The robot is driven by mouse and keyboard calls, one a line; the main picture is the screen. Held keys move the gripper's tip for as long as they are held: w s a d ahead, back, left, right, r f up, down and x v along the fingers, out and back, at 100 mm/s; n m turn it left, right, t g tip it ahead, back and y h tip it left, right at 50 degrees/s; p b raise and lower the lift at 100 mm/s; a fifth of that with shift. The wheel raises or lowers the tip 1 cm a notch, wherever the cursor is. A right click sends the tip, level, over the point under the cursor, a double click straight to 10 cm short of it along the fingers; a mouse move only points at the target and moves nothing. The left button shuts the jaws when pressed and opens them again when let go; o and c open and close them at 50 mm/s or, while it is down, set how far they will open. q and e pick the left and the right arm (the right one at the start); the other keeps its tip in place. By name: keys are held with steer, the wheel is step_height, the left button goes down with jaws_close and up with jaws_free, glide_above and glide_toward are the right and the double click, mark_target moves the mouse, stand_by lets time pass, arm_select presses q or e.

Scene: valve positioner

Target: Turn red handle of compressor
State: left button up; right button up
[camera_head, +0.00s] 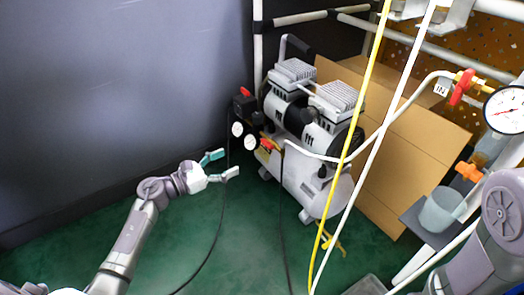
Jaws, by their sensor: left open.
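The compressor (311,182) is a white tank with two motor heads on top, standing on the green floor at centre. A small red handle (267,143) sits at its left front, beside two round gauges (249,142). A second red part (245,91) tops the black box above the gauges. My left gripper (229,163) is open and empty, to the left of and slightly below the red handle, apart from it. Part of my right arm (503,215) shows at the right edge; its gripper is out of view.
Yellow and white hoses (349,150) hang in front of the compressor's right side. A cardboard sheet (405,165) leans behind it. At right are a red valve (462,87), a pressure gauge (507,110) and a grey cup (440,208). Floor at left is mostly clear, crossed by black cables.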

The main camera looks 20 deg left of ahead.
mark_target(267, 144)
arm_select(q)
steer(key=b+x, duration=0.5)
steer(key=x, duration=0.8)
